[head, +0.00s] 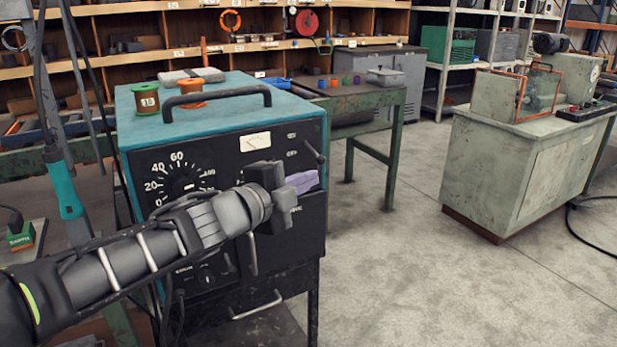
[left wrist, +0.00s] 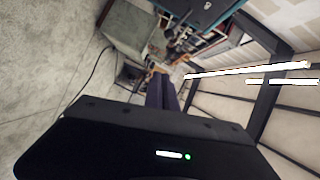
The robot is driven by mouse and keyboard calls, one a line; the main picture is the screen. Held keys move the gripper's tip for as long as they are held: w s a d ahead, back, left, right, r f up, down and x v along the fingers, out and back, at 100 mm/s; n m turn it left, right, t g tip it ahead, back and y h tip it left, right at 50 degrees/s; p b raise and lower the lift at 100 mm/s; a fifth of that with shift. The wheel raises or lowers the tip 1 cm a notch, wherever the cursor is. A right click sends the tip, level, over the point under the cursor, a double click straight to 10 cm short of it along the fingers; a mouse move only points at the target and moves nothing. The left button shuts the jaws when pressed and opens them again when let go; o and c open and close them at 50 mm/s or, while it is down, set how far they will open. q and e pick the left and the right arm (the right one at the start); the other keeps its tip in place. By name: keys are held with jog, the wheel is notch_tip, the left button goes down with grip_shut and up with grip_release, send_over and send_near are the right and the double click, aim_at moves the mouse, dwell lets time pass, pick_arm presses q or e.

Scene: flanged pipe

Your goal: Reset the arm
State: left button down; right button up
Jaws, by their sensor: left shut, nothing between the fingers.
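My left arm (head: 130,262) reaches in from the lower left in the head view. Its gripper (head: 304,182) is in front of the black panel of the teal-topped machine (head: 222,112); its purple fingers point right. The left wrist view shows the dark purple fingers (left wrist: 163,92) together, shut and empty, above the black gripper body (left wrist: 150,143). The arm and gripper hide part of the panel. I cannot tell whether the gripper touches the panel. My right gripper is in neither view.
Two spools (head: 146,98) and a black handle (head: 218,96) are on the machine's top. A green workbench (head: 375,98) with small coloured items stands behind it. A grey-green cabinet (head: 520,165) stands at right. The floor (head: 420,270) between is clear.

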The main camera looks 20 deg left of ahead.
pick_arm(q)
jog(key=w+d+f+n+g, duration=0.1)
jog(key=d+f+n+g, duration=0.1)
jog(key=f+n, duration=0.6)
jog(key=w+d+f+n+g, duration=0.1)
jog(key=d+f+n, duration=0.2)
jog(key=f, duration=0.9)
jog(key=s+d+f+n+g, duration=0.2)
jog(key=s+f, duration=0.1)
jog(key=f, duration=0.5)
jog(key=s+d+f+n+g, duration=0.2)
jog(key=s+f, duration=0.1)
jog(key=f, duration=0.5)
jog(key=s+d+f+n+g, duration=0.1)
jog(key=s+f+n+g, duration=0.2)
jog(key=f, duration=0.5)
jog(key=s+d+f+n+g, duration=0.1)
jog(key=s+d+f+g, duration=0.2)
jog(key=s+f, duration=0.65)
jog(key=s+d+f+n+g, duration=0.1)
jog(key=s+d+f+g, duration=0.15)
jog(key=s+f, duration=0.75)
notch_tip(320, 180, up, 15)
jog(key=s+p, duration=0.2)
jog(key=p, duration=1)
jog(key=shift+s+d, duration=0.25)
jog(key=shift+d, duration=0.1)
